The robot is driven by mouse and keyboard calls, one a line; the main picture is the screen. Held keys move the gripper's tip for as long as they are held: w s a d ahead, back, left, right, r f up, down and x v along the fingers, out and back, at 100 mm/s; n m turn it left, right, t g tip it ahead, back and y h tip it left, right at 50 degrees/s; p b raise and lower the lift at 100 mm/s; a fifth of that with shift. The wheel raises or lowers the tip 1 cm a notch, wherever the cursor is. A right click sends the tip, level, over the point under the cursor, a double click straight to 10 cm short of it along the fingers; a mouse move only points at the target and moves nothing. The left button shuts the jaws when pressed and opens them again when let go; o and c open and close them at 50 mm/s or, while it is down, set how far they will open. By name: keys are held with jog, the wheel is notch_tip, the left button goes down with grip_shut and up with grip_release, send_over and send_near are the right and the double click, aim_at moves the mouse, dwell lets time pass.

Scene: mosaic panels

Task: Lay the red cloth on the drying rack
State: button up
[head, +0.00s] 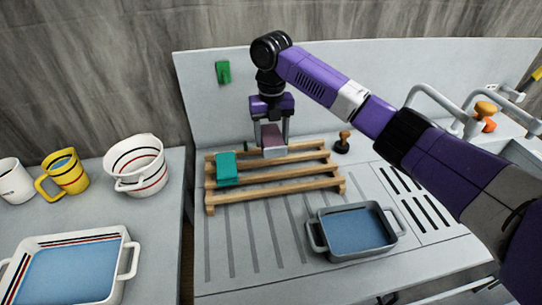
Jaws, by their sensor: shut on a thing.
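The wooden drying rack (265,190) stands on the grooved drainboard in the middle, with several pale slats. My gripper (270,145) points down over the rack's back part, right of a teal cloth. It is shut on a dull pinkish-red folded piece, which I take as the red cloth (271,134). The cloth is between the fingers, partly hidden by them. I cannot tell whether its lower edge touches the slats.
A teal cloth (227,169) lies on the rack's left part. A grey pan (315,238) with blue inside stands in front of the rack. A small wooden-knobbed brush (344,137) stands right of it. Mugs, a white pot (137,163) and a white tray (122,262) fill the left counter.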

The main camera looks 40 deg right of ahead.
aim_at(272, 135)
jog(key=shift+f+p, duration=0.6)
jog(key=shift+f, duration=3.65)
jog(key=shift+f, duration=0.2)
jog(key=o, duration=1.2)
jog(key=shift+r, duration=0.1)
notch_tip(272, 135, up, 12)
jog(key=b, duration=0.2)
jog(key=shift+r+b, duration=0.15)
jog(key=shift+b, duration=0.2)
jog(key=shift+s, duration=0.1)
